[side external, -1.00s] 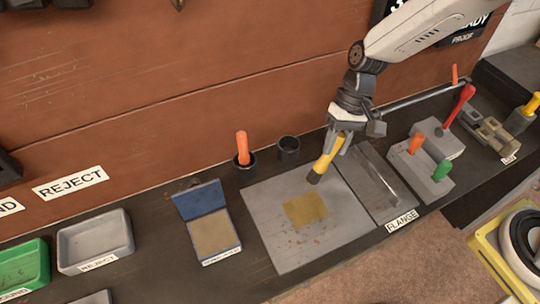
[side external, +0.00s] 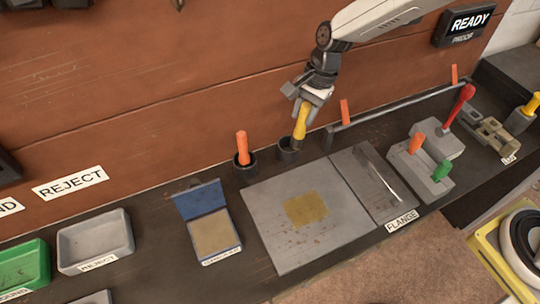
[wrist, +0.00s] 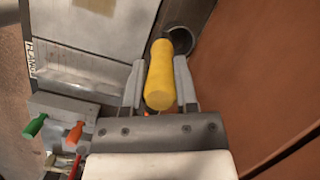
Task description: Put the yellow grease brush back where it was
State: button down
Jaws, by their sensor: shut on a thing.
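The yellow grease brush (side external: 301,124) is held between the fingers of my gripper (side external: 304,106), with its dark end pointing down. In the wrist view its yellow handle (wrist: 160,80) lies between both fingers. A dark empty-looking cup (side external: 286,154) stands at the back of the bench, right under the brush. The brush's dark end overlaps the cup's rim in the side view. In the wrist view the cup's opening (wrist: 182,40) shows just past the handle, slightly to its right. I cannot tell whether the tip is inside the cup.
A similar cup (side external: 246,172) with an orange handle stands close by to the left. A grey plate (side external: 270,220) with a yellow-brown greasy patch (side external: 305,209) lies in front. A dark rail (side external: 390,108) with orange uprights is to the right. The wall (side external: 200,90) is close behind.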

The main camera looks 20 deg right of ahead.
jog(key=shift+w+a+r+m, duration=0.1)
jog(key=shift+w+a+m, duration=0.1)
jog(key=shift+w+m, duration=1.2)
jog(key=shift+w+a+m, duration=0.15)
jog(key=shift+w+m, duration=1)
jog(key=shift+m, duration=0.35)
notch_tip(320, 180, down, 8)
jog(key=shift+c, duration=1.9)
grip_release()
jog(key=shift+r, duration=0.1)
jog(key=v, duration=0.7)
jog(key=shift+r, duration=0.2)
jog(key=shift+s, duration=0.1)
